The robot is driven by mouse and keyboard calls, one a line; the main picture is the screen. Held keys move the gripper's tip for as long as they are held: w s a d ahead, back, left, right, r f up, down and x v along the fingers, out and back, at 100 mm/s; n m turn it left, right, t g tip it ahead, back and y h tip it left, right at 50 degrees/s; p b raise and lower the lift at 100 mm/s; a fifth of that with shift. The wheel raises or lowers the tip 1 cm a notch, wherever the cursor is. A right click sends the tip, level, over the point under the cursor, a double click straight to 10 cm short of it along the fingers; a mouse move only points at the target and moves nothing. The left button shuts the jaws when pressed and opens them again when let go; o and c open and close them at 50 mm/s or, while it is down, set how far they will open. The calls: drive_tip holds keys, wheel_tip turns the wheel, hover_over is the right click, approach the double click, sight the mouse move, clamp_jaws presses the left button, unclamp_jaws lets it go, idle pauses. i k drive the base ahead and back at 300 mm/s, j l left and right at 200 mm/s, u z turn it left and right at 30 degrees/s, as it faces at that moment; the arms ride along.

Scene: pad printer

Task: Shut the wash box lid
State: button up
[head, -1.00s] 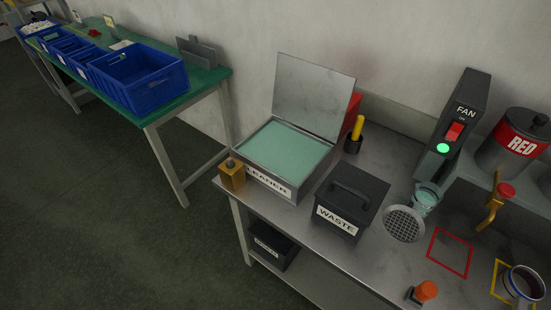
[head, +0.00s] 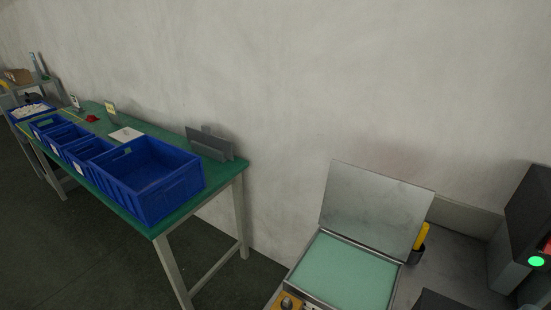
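The wash box (head: 313,296) stands on the metal bench at the lower right of the head view. A small orange-brown block with a dark knob (head: 287,303) is at the box's front left corner, partly cut off. My gripper is not in view.
A yellow-handled tool in a dark holder (head: 420,240) stands right of the lid. A green table (head: 160,226) with several blue bins (head: 148,180) stands at left. Open floor lies in front of it.

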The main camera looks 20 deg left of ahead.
sight(386, 215)
drive_tip(key=i+j+u, duration=0.2)
drive_tip(key=u, duration=0.25)
drive_tip(key=i+j+u, duration=0.2)
drive_tip(key=u, duration=0.2)
drive_tip(key=i+j+u, duration=0.1)
drive_tip(key=i+u, duration=0.15)
drive_tip(key=u, duration=0.2)
drive_tip(key=i+u, duration=0.2)
drive_tip(key=u, duration=0.2)
drive_tip(key=i+u, duration=0.45)
drive_tip(key=i, duration=0.25)
drive_tip(key=i+z, duration=0.35)
drive_tip(key=i+j+z, duration=0.15)
drive_tip(key=i+z, duration=0.25)
drive_tip(key=k, duration=0.05)
